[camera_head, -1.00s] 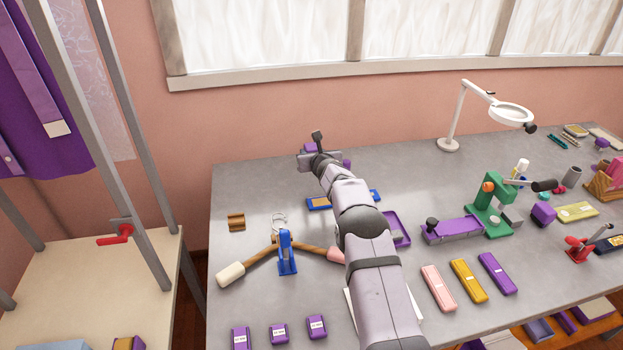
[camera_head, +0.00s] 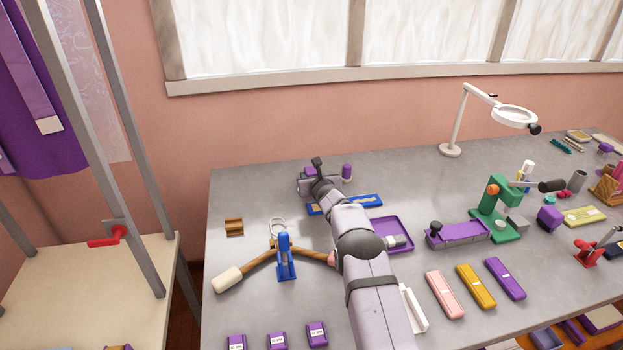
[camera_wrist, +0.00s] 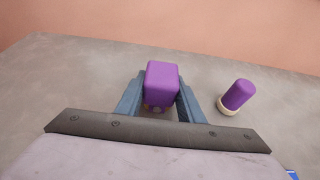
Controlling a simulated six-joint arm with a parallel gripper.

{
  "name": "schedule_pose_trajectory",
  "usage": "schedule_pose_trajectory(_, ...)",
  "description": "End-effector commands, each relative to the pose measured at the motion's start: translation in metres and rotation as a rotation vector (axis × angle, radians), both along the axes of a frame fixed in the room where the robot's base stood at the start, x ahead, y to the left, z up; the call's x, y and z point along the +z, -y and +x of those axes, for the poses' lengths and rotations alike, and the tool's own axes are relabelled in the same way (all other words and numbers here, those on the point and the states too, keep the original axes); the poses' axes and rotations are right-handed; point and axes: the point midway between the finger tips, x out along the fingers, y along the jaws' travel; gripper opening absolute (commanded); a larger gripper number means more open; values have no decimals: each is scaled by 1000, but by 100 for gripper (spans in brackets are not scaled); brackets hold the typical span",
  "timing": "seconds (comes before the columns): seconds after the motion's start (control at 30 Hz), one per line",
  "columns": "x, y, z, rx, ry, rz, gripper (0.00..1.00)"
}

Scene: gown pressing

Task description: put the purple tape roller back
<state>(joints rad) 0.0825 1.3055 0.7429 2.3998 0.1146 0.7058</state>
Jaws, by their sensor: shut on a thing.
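My gripper (camera_wrist: 161,95) is shut on a purple rounded block, which I take for the purple tape roller (camera_wrist: 162,75). In the wrist view it sits between both fingers, with small yellowish bits low on its near side. I cannot tell whether it touches the table. In the head view the purple tape roller (camera_head: 309,172) shows only in part behind my gripper (camera_head: 311,183), over the back left of the table.
A purple cylinder on a cream base (camera_wrist: 237,95) stands right of my gripper. A blue tray (camera_head: 371,201) and a purple tray (camera_head: 408,248) lie nearer, partly behind my arm. A brown block (camera_head: 234,227) and a blue stand (camera_head: 286,257) are left. The table's far left is clear.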

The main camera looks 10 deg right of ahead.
Motion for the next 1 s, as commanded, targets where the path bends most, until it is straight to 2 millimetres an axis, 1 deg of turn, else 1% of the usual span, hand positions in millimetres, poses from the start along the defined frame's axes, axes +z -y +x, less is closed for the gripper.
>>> schedule_pose_trajectory(0.17, 1, 0, 0, 0, 2, 0, 9)
schedule_pose_trajectory(0.37, -3, 0, 0, 0, 2, -1, 9)
schedule_pose_trajectory(0.4, -2, 0, 0, 0, 0, -1, 44)
schedule_pose_trajectory(0.43, -2, 0, 0, 0, 0, -1, 51)
schedule_pose_trajectory(0.47, -2, 0, 0, 0, 0, -1, 53)
schedule_pose_trajectory(0.77, -2, 0, 0, 0, 0, 0, 53)
schedule_pose_trajectory(0.93, 3, 0, 0, 0, 0, 1, 53)
schedule_pose_trajectory(1.0, -1, 0, -1, -1, 1, 2, 53)
